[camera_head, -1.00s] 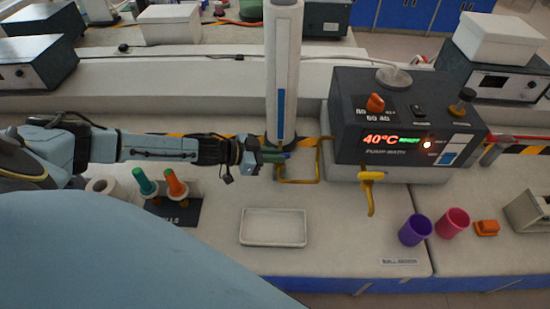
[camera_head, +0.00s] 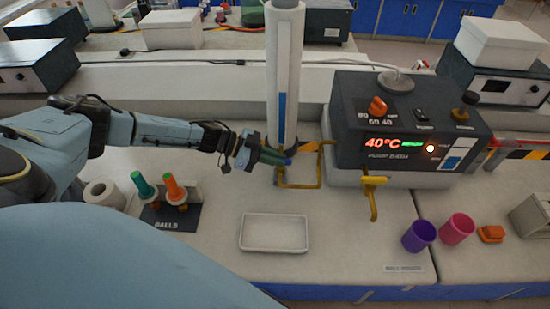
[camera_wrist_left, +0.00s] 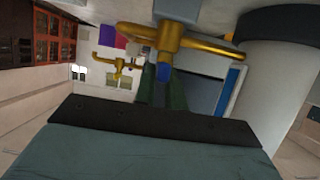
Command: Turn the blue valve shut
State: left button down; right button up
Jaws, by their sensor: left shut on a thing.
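The blue valve (camera_head: 289,161) is a small blue handle on the yellow-brass pipe (camera_head: 319,172) at the foot of a white column (camera_head: 284,75). My left gripper (camera_head: 275,157) reaches it from the left, its arm sloping down to the right. In the left wrist view, the green fingers of the left gripper (camera_wrist_left: 163,90) are closed around the blue valve (camera_wrist_left: 164,72), just below the brass pipe (camera_wrist_left: 160,38). The fingers hide much of the handle, so its exact angle is unclear. My right gripper is not in view.
A pump bath (camera_head: 405,120) reading 40°C stands to the right, with a yellow tap (camera_head: 373,195) in front. An empty white tray (camera_head: 273,233) lies in front of the column. Purple (camera_head: 419,235) and pink (camera_head: 457,229) cups stand at right. Green and orange-topped items (camera_head: 160,190) stand at left.

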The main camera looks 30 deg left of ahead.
pick_arm(q)
jog(key=c, duration=1.5)
grip_release()
jog(key=shift+o, duration=0.2)
jog(key=v, duration=1.3)
jog(key=shift+a, duration=0.2)
jog(key=shift+r, duration=0.1)
